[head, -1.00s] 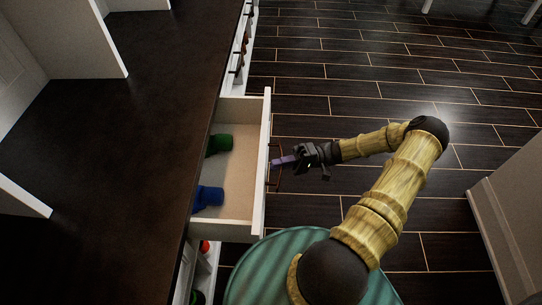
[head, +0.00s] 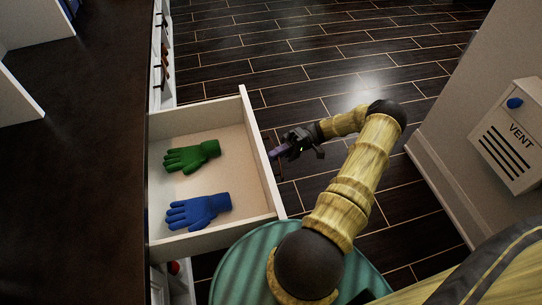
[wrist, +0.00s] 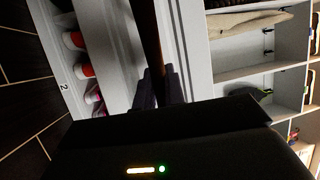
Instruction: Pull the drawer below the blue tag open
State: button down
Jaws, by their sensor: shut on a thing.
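The white drawer (head: 262,150) stands well out from under the dark counter in the head view. A green glove (head: 192,156) and a blue glove (head: 198,211) lie inside it on the pale bottom. My gripper (head: 279,152) is at the outer face of the drawer front, shut on the drawer handle. In the wrist view the handle is a dark brown bar (wrist: 150,40) running between my two fingers (wrist: 157,88). I cannot make out a blue tag in either current view.
The dark countertop (head: 75,170) lies left of the drawer. Open dark tiled floor (head: 330,60) spreads beyond my arm. A wall with a box marked VENT (head: 515,135) stands at the right. The wrist view shows shelves (wrist: 250,65) and red-and-white items (wrist: 75,40).

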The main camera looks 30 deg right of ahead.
jog(key=c, duration=1.5)
grip_release()
jog(key=b+v, duration=0.2)
jog(key=v, duration=1)
jog(key=shift+b, duration=0.4)
